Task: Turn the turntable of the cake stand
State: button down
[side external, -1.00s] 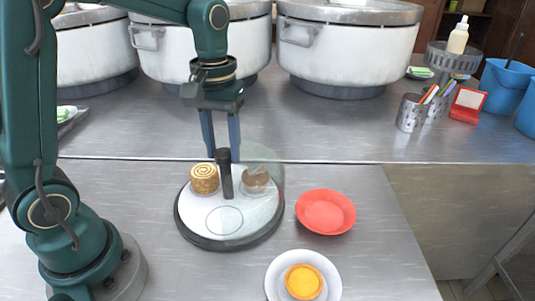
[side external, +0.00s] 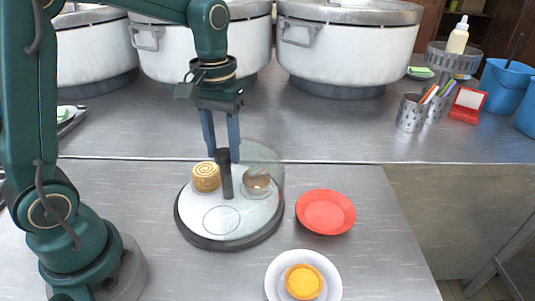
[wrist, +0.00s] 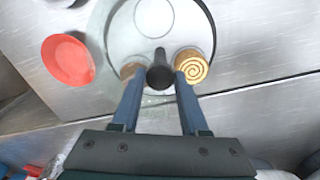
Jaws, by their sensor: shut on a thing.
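The cake stand has a white round turntable (side external: 205,211) on a dark base, with a black upright post (side external: 226,182) in its middle. A golden swirl roll cake (side external: 206,177) sits at its back left. A small brown item (side external: 256,184) sits at its right behind a clear cover (side external: 268,160). An empty ring is marked at the front. My gripper (side external: 222,157) points down over the stand, shut on the post. In the wrist view, the post (wrist: 160,75) stands between my two fingers, with the roll cake (wrist: 191,66) just beside the right finger.
A red plate (side external: 326,212) lies just right of the stand. Large white pots (side external: 345,45) stand behind. Perforated holders (side external: 411,113) and blue buckets (side external: 504,86) are at the back right.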

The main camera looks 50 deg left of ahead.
jog(key=shift+m, duration=11.5)
jog(key=shift+c, duration=2.1)
grip_release()
jog(key=shift+r, duration=0.15)
